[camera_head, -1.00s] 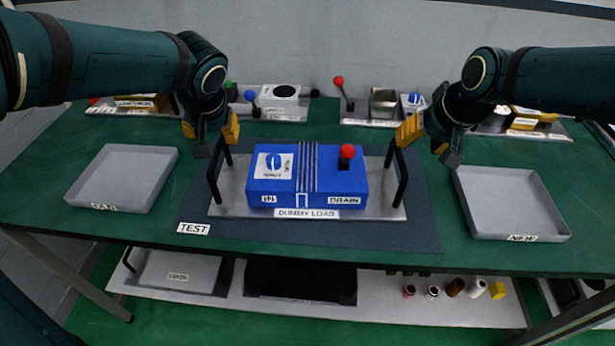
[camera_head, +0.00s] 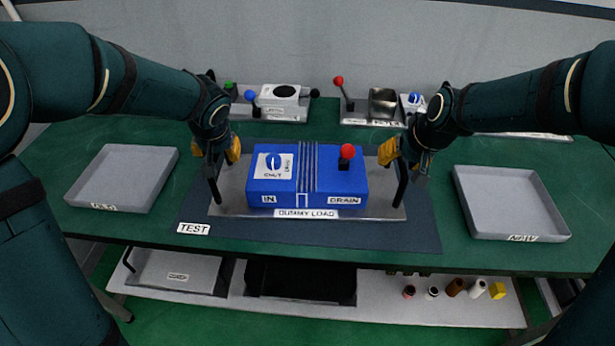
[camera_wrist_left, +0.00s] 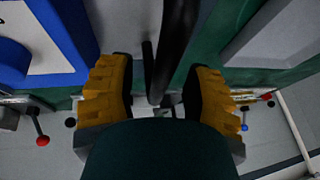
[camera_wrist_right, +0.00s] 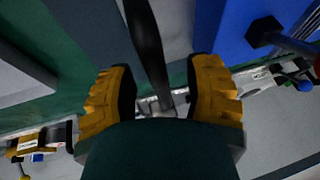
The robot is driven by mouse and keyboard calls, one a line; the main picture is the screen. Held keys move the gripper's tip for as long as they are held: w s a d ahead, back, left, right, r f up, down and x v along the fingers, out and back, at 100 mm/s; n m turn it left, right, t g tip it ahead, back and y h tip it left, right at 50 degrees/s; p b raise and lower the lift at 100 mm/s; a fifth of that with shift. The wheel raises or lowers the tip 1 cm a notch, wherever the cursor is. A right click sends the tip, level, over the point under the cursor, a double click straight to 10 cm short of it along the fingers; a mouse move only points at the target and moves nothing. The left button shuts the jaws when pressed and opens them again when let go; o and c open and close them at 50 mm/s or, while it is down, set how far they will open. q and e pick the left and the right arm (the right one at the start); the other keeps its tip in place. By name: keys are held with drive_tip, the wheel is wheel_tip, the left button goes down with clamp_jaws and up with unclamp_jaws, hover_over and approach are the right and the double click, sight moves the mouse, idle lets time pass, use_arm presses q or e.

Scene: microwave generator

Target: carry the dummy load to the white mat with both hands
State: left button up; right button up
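The dummy load is a blue box (camera_head: 325,185) on a metal tray (camera_head: 240,207) with a black upright handle at each end. It stands on a dark grey mat (camera_head: 400,233) labelled TEST. My left gripper (camera_head: 216,152) is open at the left handle (camera_head: 215,188); in the left wrist view the handle (camera_wrist_left: 172,55) passes between the spread fingers with gaps. My right gripper (camera_head: 404,160) is open at the right handle (camera_head: 401,187); in the right wrist view this handle (camera_wrist_right: 146,45) also runs between spread fingers. I see no clearly white mat on the table.
Empty grey trays stand at the left (camera_head: 122,178) and right (camera_head: 510,203) of the green table. Fixtures with levers stand along the back, including a red-knobbed lever (camera_head: 340,82). A lower shelf (camera_head: 400,300) holds trays and several small parts.

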use_arm(q)
clamp_jaws()
use_arm(e)
clamp_jaws()
use_arm(q)
drive_tip(key=shift+r, duration=0.2)
use_arm(e)
drive_tip(key=shift+r, duration=0.2)
